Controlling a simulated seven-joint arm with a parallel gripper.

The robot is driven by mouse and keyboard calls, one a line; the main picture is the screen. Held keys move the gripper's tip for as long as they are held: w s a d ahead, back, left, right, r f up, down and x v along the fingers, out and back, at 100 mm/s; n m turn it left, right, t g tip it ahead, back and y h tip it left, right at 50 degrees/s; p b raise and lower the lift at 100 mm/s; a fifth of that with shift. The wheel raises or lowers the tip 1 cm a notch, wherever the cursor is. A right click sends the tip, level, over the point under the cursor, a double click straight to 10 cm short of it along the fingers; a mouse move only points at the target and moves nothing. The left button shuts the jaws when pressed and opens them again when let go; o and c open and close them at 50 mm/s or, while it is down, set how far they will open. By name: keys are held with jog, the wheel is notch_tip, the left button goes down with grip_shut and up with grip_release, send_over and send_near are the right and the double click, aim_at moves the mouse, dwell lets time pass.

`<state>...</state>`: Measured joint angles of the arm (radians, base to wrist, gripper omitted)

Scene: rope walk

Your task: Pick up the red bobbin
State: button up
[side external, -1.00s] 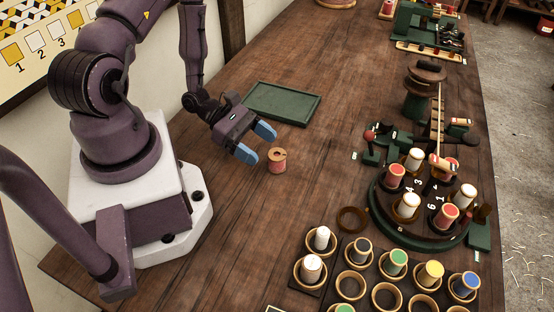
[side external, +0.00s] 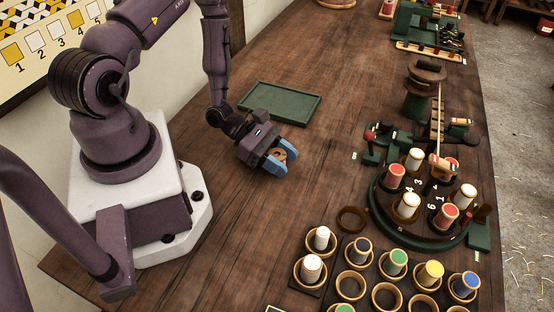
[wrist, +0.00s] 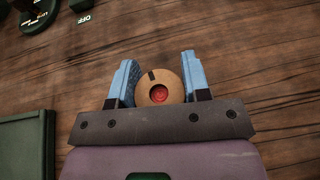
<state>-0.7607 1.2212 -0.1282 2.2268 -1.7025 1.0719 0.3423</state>
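The red bobbin (side external: 281,154) stands upright on the table between the fingers of my gripper (side external: 282,159). In the wrist view the red bobbin (wrist: 158,87) shows its round wooden top flange with a dark mark and a red centre hole. My gripper (wrist: 158,82) is open, with one blue finger on each side of the flange. The fingers are very close to the flange; I cannot tell whether either touches it. In the side view the fingers and gripper body hide most of its red winding.
A green tray (side external: 281,118) lies just behind my gripper. To the right stands a round carousel (side external: 421,238) with several bobbins, and a rack of wooden rings and bobbins (side external: 387,259) is in front.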

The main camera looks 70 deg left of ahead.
jog(key=shift+c, duration=1.1)
jog(key=shift+r, duration=0.2)
